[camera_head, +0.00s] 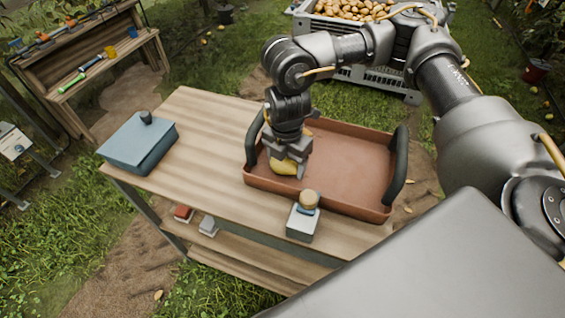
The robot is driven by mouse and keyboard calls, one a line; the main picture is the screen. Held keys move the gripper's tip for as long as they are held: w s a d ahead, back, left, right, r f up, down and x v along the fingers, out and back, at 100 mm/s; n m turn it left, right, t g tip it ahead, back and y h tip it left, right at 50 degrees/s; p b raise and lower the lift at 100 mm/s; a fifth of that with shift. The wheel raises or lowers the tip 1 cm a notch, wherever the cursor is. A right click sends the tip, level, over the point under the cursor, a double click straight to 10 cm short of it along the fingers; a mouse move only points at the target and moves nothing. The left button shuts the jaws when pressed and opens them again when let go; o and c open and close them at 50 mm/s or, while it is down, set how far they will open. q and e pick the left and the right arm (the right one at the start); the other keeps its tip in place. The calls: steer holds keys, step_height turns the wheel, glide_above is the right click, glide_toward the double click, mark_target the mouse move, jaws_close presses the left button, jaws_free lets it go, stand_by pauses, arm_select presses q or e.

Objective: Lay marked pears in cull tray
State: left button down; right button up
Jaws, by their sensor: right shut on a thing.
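The cull tray (345,165) is a reddish-brown, shallow tray with dark handles at its left and right ends, on the wooden table. My right gripper (287,168) points down inside the left part of the tray. It is shut on a yellow pear (284,166), which is low over or on the tray floor; I cannot tell if it touches. Another bit of yellow shows behind the gripper, mostly hidden. The middle and right of the tray are bare. Any mark on the pear is too small to tell. My left gripper is not in view.
A blue-grey box (139,143) with a dark knob stands on the table's left end. A small grey block with a round tan top (304,214) stands at the tray's front edge. A crate full of pears (352,12) is behind. Bare wood (205,135) lies left of the tray.

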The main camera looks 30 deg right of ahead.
steer(key=shift+f, duration=0.1)
steer(key=o, duration=1.1)
steer(key=shift+o, duration=0.2)
step_height(320, 180, up, 10)
steer(key=shift+f, duration=0.25)
steer(key=shift+r, duration=0.6)
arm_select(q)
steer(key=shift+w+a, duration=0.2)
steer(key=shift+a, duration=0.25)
arm_select(e)
steer(key=shift+r, duration=0.1)
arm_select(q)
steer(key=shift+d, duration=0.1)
